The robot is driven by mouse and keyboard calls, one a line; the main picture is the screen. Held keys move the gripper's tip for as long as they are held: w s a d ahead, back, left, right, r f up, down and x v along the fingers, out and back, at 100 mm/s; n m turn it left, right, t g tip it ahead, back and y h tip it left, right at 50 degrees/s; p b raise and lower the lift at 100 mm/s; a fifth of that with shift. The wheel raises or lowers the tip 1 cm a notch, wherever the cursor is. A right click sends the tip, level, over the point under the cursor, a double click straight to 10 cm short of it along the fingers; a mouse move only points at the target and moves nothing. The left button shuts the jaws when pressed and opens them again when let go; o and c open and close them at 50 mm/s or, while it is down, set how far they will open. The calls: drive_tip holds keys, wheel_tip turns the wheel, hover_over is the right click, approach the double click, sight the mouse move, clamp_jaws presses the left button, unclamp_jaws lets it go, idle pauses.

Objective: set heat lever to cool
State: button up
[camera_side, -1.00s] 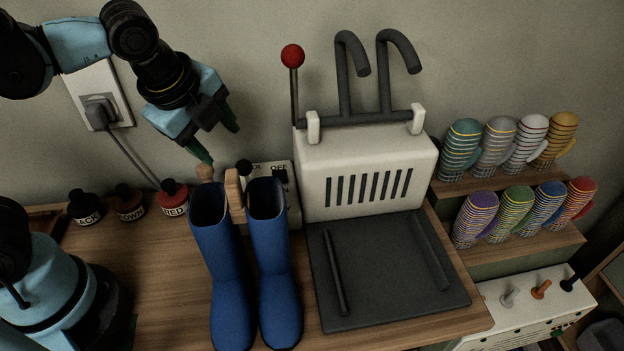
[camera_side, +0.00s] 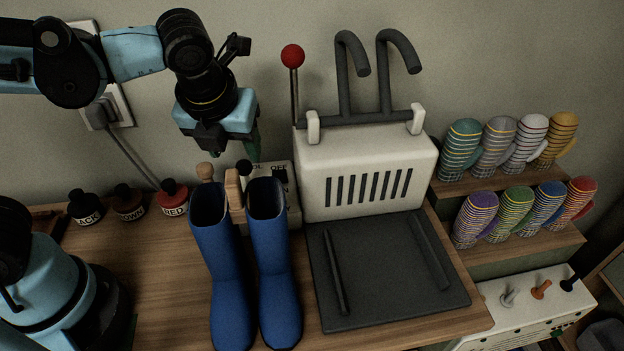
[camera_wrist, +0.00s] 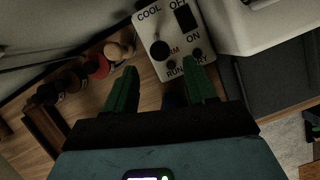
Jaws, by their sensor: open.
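The control box (camera_side: 283,178) stands behind the blue boots, left of the white boot dryer (camera_side: 368,165). In the wrist view the box (camera_wrist: 186,22) shows the words COOL and OFF at its far edge, with ON, RUN and DRY nearer. The heat lever has a black ball knob (camera_wrist: 160,50), which covers part of the word ending in RM, below COOL. It also shows in the side view (camera_side: 244,167). My gripper (camera_side: 252,148) is above the box's left part, pointing down. Its green fingers (camera_wrist: 160,86) are apart and empty, on the near side of the knob.
The blue boots (camera_side: 222,265) stand in front of the box, with a wooden piece (camera_side: 233,190) between their tops. A red-knobbed lever (camera_side: 292,56) rises at the dryer's left. Several polish bottles (camera_side: 172,198) stand left. A dark tray (camera_side: 385,270) lies before the dryer.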

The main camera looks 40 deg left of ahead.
sight(242, 164)
drive_tip(key=shift+x, duration=3.85)
drive_tip(key=shift+c, duration=0.3)
clamp_jaws()
